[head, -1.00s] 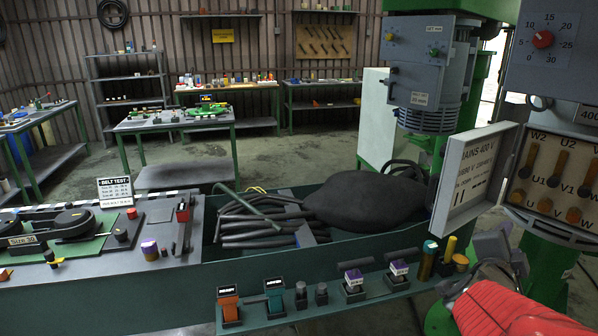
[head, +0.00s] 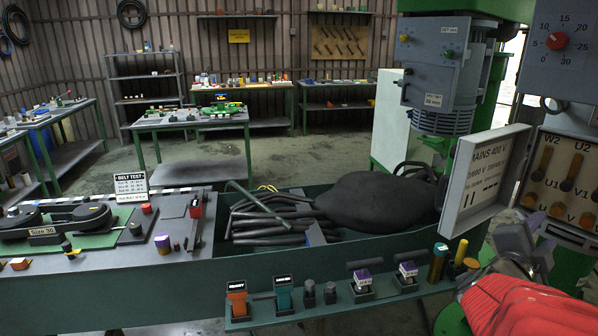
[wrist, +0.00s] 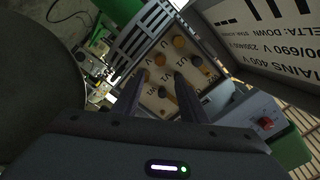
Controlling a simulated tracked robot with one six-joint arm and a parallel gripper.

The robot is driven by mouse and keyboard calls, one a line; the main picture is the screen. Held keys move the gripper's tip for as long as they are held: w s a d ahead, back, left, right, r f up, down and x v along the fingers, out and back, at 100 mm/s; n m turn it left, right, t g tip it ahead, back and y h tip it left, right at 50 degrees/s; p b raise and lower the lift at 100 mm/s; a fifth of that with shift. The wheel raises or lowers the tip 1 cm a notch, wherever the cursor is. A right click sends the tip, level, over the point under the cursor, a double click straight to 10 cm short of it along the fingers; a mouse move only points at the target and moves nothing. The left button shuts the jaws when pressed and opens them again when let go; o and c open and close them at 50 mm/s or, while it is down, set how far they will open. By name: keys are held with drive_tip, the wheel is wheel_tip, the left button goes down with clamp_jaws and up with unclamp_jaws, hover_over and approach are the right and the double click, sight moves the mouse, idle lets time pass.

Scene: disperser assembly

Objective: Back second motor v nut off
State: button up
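The second motor's terminal box (head: 565,180) is open at the right edge of the head view, with brass-topped posts beside labels such as U1, V1, U and V. In the wrist view its cream terminal board (wrist: 150,97) faces me. Brass nuts show there, one (wrist: 160,59) near the middle; I cannot tell for sure which is the V nut. My gripper (wrist: 160,76) is open, its dark fingers apart in front of the board. Nothing shows held, and I cannot tell whether the fingers touch a post.
The box's labelled door (head: 485,178) stands open beside my gripper. A grey motor (head: 442,75) hangs above. A shelf (head: 335,312) with marked tools and a green trough (head: 215,245) of dark bars and a black sack (head: 378,200) lie to the left.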

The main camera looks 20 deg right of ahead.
sight(557, 213)
drive_tip(key=x, duration=1.2)
drive_tip(key=shift+d, duration=0.25)
drive_tip(key=shift+c, duration=0.4)
drive_tip(key=shift+f, duration=0.1)
clamp_jaws()
